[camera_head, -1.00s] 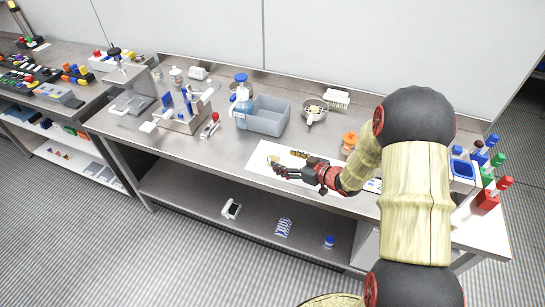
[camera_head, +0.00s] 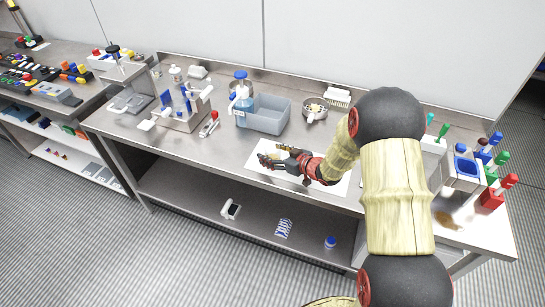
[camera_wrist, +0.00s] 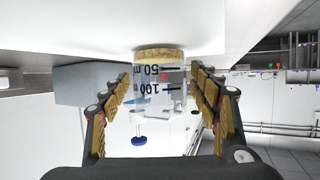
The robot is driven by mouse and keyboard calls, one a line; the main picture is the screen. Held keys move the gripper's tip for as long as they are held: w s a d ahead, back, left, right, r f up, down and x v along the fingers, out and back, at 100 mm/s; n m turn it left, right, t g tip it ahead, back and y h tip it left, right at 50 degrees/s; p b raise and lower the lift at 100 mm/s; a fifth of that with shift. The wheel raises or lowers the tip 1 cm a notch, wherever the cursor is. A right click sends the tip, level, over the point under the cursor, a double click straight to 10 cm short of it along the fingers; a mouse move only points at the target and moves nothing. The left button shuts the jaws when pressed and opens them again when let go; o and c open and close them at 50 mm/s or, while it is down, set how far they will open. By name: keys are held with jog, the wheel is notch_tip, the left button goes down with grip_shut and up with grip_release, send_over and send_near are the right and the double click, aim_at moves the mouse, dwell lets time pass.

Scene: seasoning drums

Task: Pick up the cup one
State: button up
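The cup is a clear measuring cup (camera_wrist: 160,88) with black 50 and 100 ml marks and a tan base or contents at one end. It appears upside down in the wrist view. My gripper (camera_wrist: 165,105) is open, with one padded finger on each side of the cup. A narrow gap shows on the left and I cannot tell if the right finger touches. In the head view my gripper (camera_head: 270,159) is low over the white mat (camera_head: 258,174), and its fingers largely hide the cup.
A grey bin (camera_head: 268,117) and a blue-topped bottle (camera_head: 241,90) stand behind my gripper. A small pan (camera_head: 314,110) is at the back. A rack with coloured handles (camera_head: 465,168) stands to the right. The bench front is clear left of the mat.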

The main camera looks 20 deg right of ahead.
jog(key=c, duration=1)
jog(key=shift+c, duration=0.5)
